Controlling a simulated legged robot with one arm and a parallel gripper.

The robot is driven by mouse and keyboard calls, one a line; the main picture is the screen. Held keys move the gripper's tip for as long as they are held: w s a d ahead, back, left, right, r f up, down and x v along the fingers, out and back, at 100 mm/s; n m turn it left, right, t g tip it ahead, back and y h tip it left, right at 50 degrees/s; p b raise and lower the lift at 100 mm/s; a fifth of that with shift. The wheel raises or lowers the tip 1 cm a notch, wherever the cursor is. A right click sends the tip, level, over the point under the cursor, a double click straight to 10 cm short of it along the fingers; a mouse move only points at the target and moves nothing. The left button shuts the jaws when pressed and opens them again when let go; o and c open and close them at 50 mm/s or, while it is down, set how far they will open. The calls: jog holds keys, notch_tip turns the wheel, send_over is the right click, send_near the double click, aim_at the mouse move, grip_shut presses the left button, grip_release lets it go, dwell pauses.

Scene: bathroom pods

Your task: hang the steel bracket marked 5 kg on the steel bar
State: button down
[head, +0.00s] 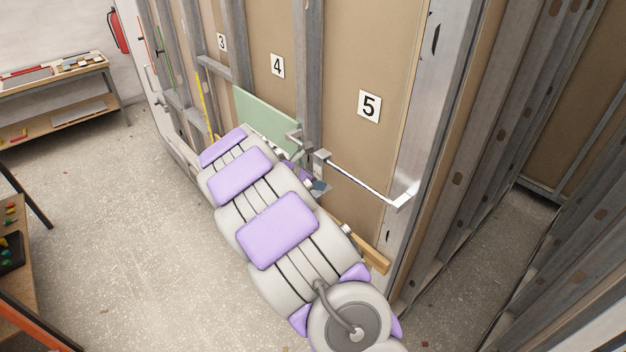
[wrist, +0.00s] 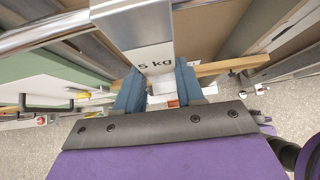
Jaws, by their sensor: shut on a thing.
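The steel bracket (wrist: 145,25) carries a "5 kg" mark and sits between the blue fingertips of my gripper (wrist: 158,82), which is shut on its lower part. In the wrist view its upper end overlaps the steel bar (wrist: 45,38); I cannot tell whether it bears on the bar. In the head view the bracket (head: 321,157) shows as a small grey block at the left part of the bar (head: 362,183), in front of the panel marked 5. My gripper (head: 319,186) is just below it, mostly hidden by my arm.
A wooden rail (head: 372,256) crosses low below the bar. A green board (head: 265,118) stands left of it, behind my arm. Metal studs (head: 447,100) edge the bay. Benches stand at left, with open floor (head: 130,220) between.

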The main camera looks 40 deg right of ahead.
jog(key=c, duration=0.6)
grip_release()
jog(key=v, duration=1.7)
jog(key=shift+a, duration=0.2)
jog(key=s+a+f+m+y+b, duration=0.3)
jog(key=s+a+f+m+b, duration=0.2)
jog(key=s, duration=0.7)
jog(key=s+a+f+m+g+y+b, duration=0.1)
jog(key=s+a+f+m+y+b, duration=0.2)
jog(key=s, duration=1)
jog(key=s+a+f+m+g+y+b, duration=0.1)
jog(key=s+a+f+m+y+b, duration=0.3)
jog(key=s+a+f+m+b, duration=0.3)
jog(key=s+a+f+m, duration=0.2)
jog(key=s+f+m, duration=0.1)
jog(key=s, duration=0.2)
jog(key=shift+s+f+m, duration=0.25)
jog(key=shift+f+m, duration=0.05)
jog(key=shift+f, duration=0.05)
